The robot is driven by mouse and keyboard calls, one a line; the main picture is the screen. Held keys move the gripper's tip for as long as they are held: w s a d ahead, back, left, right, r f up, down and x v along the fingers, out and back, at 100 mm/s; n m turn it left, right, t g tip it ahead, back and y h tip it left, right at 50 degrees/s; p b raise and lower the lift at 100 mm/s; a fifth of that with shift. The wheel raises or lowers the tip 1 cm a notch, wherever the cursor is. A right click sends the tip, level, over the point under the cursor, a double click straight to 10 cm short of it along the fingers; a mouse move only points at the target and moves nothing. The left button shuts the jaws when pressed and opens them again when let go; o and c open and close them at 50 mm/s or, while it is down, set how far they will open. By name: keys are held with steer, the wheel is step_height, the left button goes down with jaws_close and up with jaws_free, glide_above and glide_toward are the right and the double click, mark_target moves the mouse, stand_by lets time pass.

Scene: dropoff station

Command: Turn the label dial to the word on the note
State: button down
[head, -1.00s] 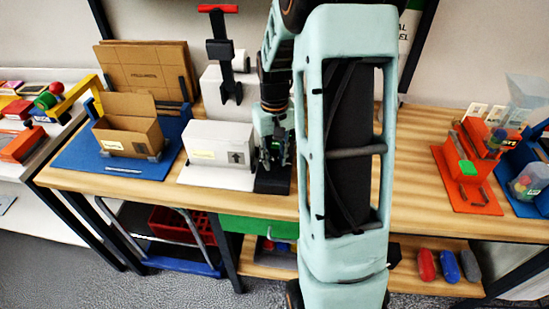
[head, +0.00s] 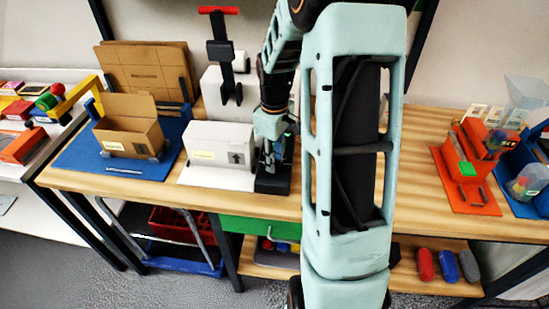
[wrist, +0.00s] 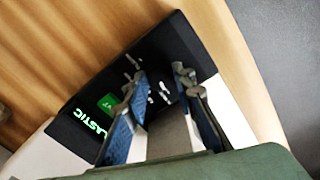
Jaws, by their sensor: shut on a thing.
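The black label device (head: 270,183) stands on the table beside the white box (head: 220,145). In the wrist view its dark face (wrist: 85,105) shows a lit green word ending in "LASTIC"; its start is hidden. A green button (wrist: 107,102) sits beside the word. White marks (wrist: 163,92) surround the dial area. My gripper (head: 270,165) reaches down over the device and is shut on the dial, mostly hidden between the fingers in the wrist view (wrist: 162,82).
An open cardboard box (head: 128,125) stands on a blue mat (head: 75,155) at left. A black stand with a red handle (head: 218,10) rises behind the white box. Orange (head: 480,195) and blue fixtures stand at right. Bare wood (head: 425,215) lies between my arm and them.

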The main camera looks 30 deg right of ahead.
stand_by(0.4)
steer(key=c, duration=1.6)
jaws_free()
step_height(320, 180, up, 12)
